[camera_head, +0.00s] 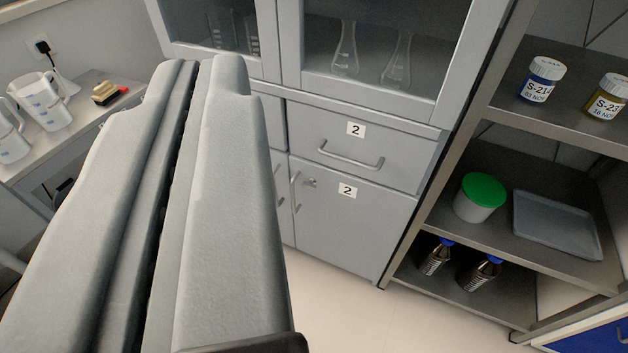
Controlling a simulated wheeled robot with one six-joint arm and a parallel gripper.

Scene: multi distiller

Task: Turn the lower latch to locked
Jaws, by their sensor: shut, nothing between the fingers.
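My gripper (198,70) fills the left and centre of the view. Its two grey fingers lie side by side, shut and empty, well in front of the cabinet. A grey cabinet stands beyond, with a lower door (345,225) labelled 2.
Above the door is a drawer (385,150) with a bar handle, then glass doors with flasks. At right, a shelf unit holds jars, a green-lidded tub (480,198), a grey tray (556,226) and bottles. Measuring jugs (42,100) stand on the left counter. The floor before the cabinet is clear.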

